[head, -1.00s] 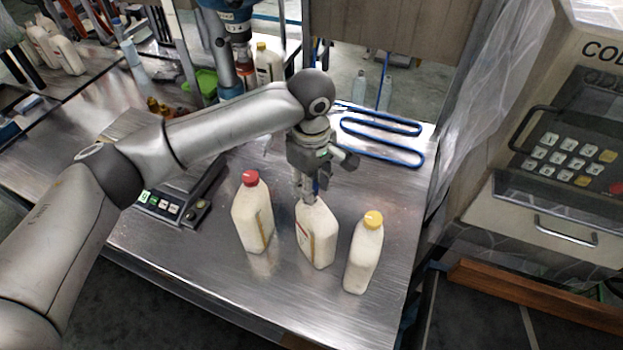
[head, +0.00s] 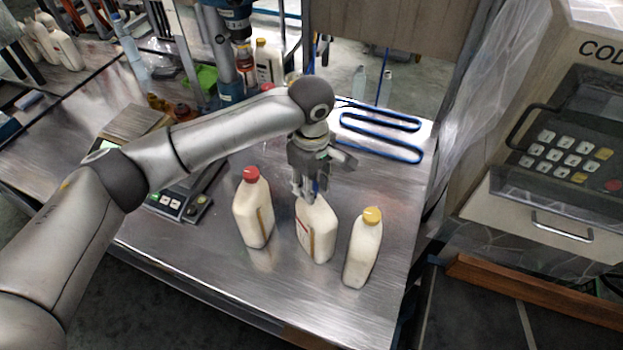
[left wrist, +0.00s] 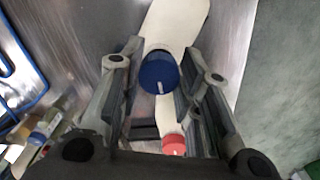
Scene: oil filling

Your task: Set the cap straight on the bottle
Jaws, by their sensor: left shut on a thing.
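The middle white bottle (head: 318,236) stands upright on the metal table, between two other bottles. My left gripper (head: 308,194) comes down over its top, fingers pointing down, and hides its neck in the head view. In the left wrist view the blue cap (left wrist: 158,74) sits between the gripper's two fingers, shut on it. The white bottle body (left wrist: 176,28) shows right behind the cap. I cannot tell from these views whether the cap is level or seated on the neck. My right gripper is not in view.
A red-capped bottle (head: 253,212) stands close on the left and a yellow-capped bottle (head: 363,250) close on the right. A scale (head: 172,203) lies farther left. A blue bent tube frame (head: 382,138) lies behind. The table's front is clear.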

